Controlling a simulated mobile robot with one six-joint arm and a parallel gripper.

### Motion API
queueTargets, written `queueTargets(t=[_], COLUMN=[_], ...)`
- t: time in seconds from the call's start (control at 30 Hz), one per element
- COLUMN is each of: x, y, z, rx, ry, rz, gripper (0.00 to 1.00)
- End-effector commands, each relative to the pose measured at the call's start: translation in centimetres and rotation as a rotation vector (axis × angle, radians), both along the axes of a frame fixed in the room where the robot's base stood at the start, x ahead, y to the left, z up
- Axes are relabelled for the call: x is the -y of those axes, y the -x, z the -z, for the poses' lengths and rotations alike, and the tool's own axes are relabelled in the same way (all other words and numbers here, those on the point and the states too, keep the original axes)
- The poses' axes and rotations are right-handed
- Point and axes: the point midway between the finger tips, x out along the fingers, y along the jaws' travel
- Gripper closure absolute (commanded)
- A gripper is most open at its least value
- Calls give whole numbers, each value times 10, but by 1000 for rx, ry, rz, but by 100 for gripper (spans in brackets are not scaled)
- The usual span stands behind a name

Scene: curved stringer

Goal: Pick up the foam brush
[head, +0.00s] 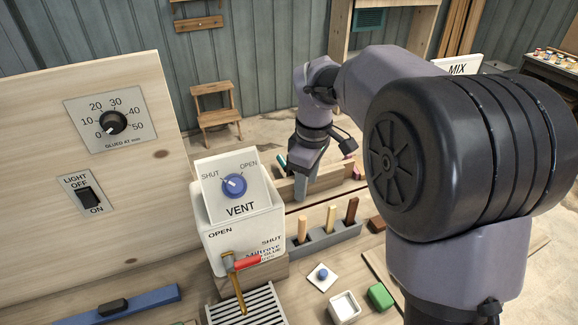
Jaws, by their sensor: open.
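My gripper (301,187) points down in the middle of the head view, in front of or over a low wooden rack (328,181). Its jaws are open, but the small gap is hard to make out and I see nothing held. I cannot pick out the foam brush for certain. A grey holder (318,241) in front of my gripper has upright handles in it: a light tan one (302,228), a yellow one (331,219) and a dark brown one (351,211). Several coloured ends show around the wooden rack, partly hidden by my arm.
A white glue box (242,240) with a VENT knob and a red-handled tap stands left of the holder, above a slatted drain (247,308). A panel (110,170) stands left.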

Motion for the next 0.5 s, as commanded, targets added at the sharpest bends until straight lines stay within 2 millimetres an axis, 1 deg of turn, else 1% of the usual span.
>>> queueTargets(t=[0.03,0.1,0.17,0.27,0.4,0.5], x=[-3,-5,-6,-6,-5,-5], y=[-13,-26,-33,-36,-35,-35], z=[7,21,30,49,94,124], rx=[-26,-50,-63,-72,-72,-72], ry=[14,32,40,46,45,44], rz=[-73,-169,-221,-252,-251,-249], gripper=[54,54,54,54,54,54])
